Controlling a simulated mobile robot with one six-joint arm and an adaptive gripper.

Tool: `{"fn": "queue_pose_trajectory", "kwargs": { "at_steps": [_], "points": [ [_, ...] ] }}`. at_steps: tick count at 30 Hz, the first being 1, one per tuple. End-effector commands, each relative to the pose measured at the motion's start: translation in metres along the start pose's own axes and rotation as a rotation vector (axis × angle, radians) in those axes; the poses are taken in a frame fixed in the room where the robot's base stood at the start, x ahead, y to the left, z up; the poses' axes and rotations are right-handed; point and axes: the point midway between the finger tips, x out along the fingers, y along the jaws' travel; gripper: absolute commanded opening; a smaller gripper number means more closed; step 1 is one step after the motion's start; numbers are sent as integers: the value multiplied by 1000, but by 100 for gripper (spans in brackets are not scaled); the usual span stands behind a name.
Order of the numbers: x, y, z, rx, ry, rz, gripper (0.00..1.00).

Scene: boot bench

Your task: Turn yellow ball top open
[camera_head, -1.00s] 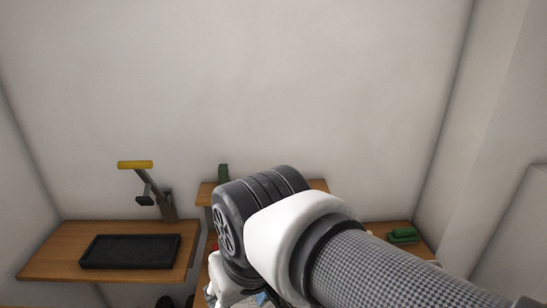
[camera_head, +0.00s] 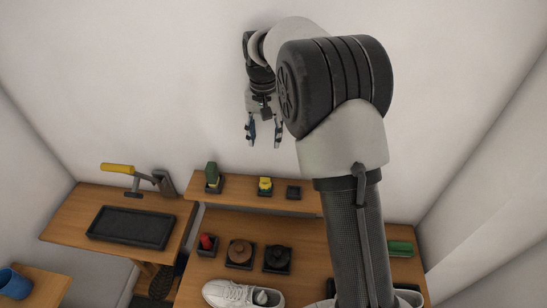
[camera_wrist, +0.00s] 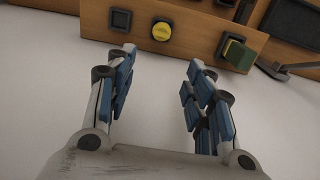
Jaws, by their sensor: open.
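The yellow ball top (camera_head: 265,184) sits on a dark square base on the narrow wooden shelf at the back. In the wrist view it is a round yellow cap (camera_wrist: 161,31) with a dark marking across it. My gripper (camera_head: 264,142) is open and empty, pointing down above the shelf, apart from the yellow top. In the wrist view its two blue-padded fingers (camera_wrist: 163,62) are spread, with the yellow top beyond them and between their lines.
On the shelf, a green block (camera_head: 212,174) stands left of the yellow top and a dark square (camera_head: 293,191) right of it. Below are a red knob (camera_head: 206,242), round brown (camera_head: 240,252) and black (camera_head: 277,258) pieces, and a white shoe (camera_head: 230,293). A yellow-handled lever (camera_head: 118,168) stands left.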

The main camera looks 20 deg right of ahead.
Motion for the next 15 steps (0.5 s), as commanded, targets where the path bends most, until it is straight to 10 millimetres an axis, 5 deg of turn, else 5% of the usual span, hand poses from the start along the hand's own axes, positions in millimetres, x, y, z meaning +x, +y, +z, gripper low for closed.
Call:
{"fn": "queue_pose_trajectory", "kwargs": {
  "at_steps": [15],
  "points": [
    [97, 0, 1, -1, -5, 2, 48]
  ]
}}
